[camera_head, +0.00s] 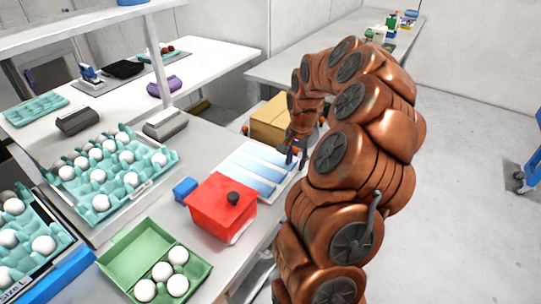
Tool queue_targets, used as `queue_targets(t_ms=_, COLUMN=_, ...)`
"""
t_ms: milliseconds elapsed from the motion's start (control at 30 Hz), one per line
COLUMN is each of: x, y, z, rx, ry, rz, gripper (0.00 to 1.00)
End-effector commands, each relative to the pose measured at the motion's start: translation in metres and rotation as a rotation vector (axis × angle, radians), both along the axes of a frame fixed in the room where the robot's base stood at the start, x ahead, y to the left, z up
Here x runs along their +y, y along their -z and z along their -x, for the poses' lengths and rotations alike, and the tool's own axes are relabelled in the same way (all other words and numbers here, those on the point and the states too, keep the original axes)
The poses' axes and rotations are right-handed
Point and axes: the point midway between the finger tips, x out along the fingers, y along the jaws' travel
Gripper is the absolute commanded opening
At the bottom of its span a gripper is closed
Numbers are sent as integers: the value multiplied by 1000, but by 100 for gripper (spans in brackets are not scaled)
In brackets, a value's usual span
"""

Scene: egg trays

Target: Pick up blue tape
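A small blue block-like item (185,190), which may be the blue tape, sits on the white table (225,140) just left of the red box. Its exact shape is too small to tell. My gripper (293,156) hangs at the end of my copper-coloured arm, near the table's right edge. It is to the right of the blue item and clearly apart from it, beside the white and light-blue striped panel (252,170). Its dark fingers are small and partly hidden, so I cannot tell whether they are open or hold anything.
A red box (222,205) with a dark knob stands right of the blue item. A green carton (130,252) with eggs is in front. Teal egg trays (113,203) fill the left. A cardboard box (270,122) lies beyond my gripper. Open floor (460,170) is at right.

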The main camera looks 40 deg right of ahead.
Motion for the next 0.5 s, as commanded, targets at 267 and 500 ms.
queue_targets(t_ms=267, x=0, y=0, z=0, rx=0, ry=0, rz=1, gripper=21)
queue_targets(t_ms=500, x=0, y=0, z=0, rx=0, ry=0, rz=1, gripper=0)
